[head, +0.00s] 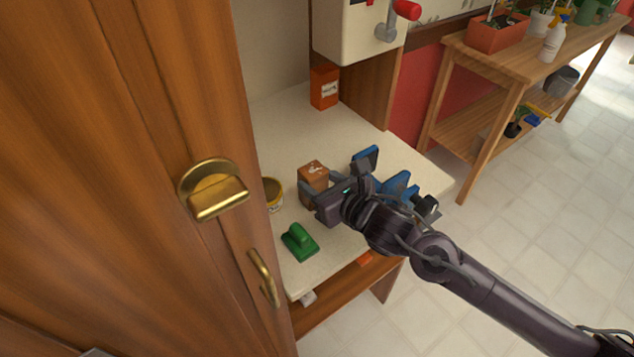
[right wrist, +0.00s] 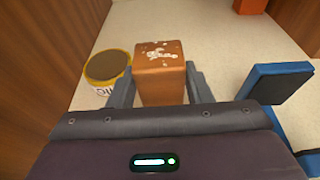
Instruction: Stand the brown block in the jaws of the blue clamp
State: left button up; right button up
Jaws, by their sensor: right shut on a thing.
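The brown block (head: 313,174) is on the pale worktop, with whitish marks on its top face. It also shows in the right wrist view (right wrist: 160,80), upright between the fingers. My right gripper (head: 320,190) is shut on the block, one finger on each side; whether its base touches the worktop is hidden. The blue clamp (head: 366,157) lies to the right of the block, partly hidden behind my right arm. One blue jaw with a dark face (right wrist: 278,82) shows at the right of the right wrist view. My left gripper is not in view.
A yellow tin (head: 273,196) stands close left of the block. A green tool with a handle (head: 299,242) lies nearer the front. An orange box (head: 324,86) stands at the back. A wooden cabinet door with brass handles fills the left. The worktop behind the block is clear.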

jog(key=shift+r, duration=0.7)
notch_tip(320, 180, up, 18)
jog(key=r+p, duration=0.1)
jog(key=p, duration=0.1)
jog(key=d+f+m+t+h, duration=0.2)
jog(key=d+m+h, duration=0.5)
jog(key=d, duration=1.1)
jog(key=shift+s+d+f+t+h, duration=0.2)
jog(key=shift+f+t+h, duration=0.25)
jog(key=shift+h, duration=0.35)
jog(key=shift+w, duration=0.1)
